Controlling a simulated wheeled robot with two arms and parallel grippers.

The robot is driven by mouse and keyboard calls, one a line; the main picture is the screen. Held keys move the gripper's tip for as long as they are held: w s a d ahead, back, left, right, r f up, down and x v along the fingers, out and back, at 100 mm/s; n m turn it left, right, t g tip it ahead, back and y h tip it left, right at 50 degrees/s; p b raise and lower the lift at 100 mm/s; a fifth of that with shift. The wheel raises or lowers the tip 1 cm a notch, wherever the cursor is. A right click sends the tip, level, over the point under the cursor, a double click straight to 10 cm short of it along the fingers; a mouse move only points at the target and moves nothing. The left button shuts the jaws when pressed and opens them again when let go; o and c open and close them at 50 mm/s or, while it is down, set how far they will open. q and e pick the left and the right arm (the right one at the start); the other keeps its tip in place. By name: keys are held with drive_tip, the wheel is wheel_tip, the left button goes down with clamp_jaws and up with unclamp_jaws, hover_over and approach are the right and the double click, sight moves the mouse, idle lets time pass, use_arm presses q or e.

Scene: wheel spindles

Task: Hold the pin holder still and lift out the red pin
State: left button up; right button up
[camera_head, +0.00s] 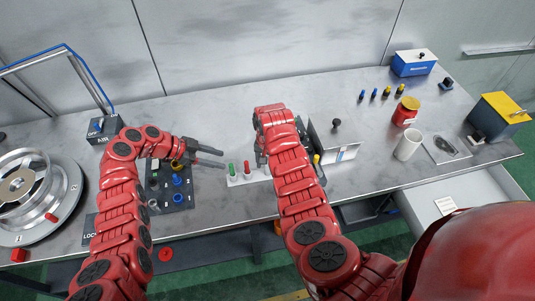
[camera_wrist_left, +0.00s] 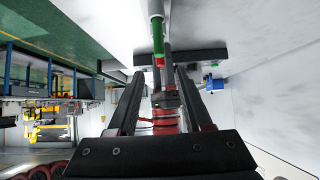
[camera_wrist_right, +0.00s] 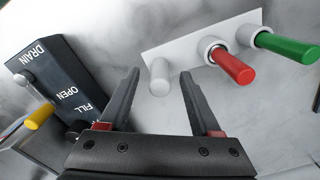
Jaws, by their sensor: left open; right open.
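The pin holder is a white plate (camera_wrist_right: 205,38) on the table, and it also shows in the head view (camera_head: 236,181). The red pin (camera_wrist_right: 235,67) stands in a collar in it, between a green pin (camera_wrist_right: 288,47) and a pale stub (camera_wrist_right: 160,77). The red pin (camera_head: 247,168) and green pin (camera_head: 232,169) also show in the head view. My left gripper (camera_head: 222,158) is open, just left of and beyond the green pin. My right gripper (camera_wrist_right: 160,74) is open. The pale stub appears between its fingertips; contact cannot be told. In the head view my right arm hides part of the holder.
A dark panel with coloured knobs (camera_head: 177,183) lies left of the holder. A drain/fill box (camera_wrist_right: 60,80) stands close to my right gripper. A white mug (camera_head: 408,146) and red jar (camera_head: 405,112) stand to the right. The table behind the grippers is clear.

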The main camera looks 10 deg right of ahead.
drive_tip(key=shift+f, duration=1.25)
clamp_jaws()
use_arm(q)
drive_tip(key=shift+o, duration=0.3)
drive_tip(key=n+t+y, duration=0.1)
drive_tip(key=n+y, duration=0.8)
approach(245, 163)
drive_tip(key=shift+w+d+f, duration=0.2)
drive_tip(key=shift+d+f, duration=0.1)
drive_tip(key=shift+f, duration=1.75)
drive_tip(key=shift+w+d+f, duration=0.2)
drive_tip(key=shift+d+f, duration=0.05)
drive_tip(key=shift+f, duration=1.85)
drive_tip(key=shift+w+d+f, duration=0.25)
drive_tip(key=shift+d+f, duration=0.05)
drive_tip(key=shift+f, duration=1.75)
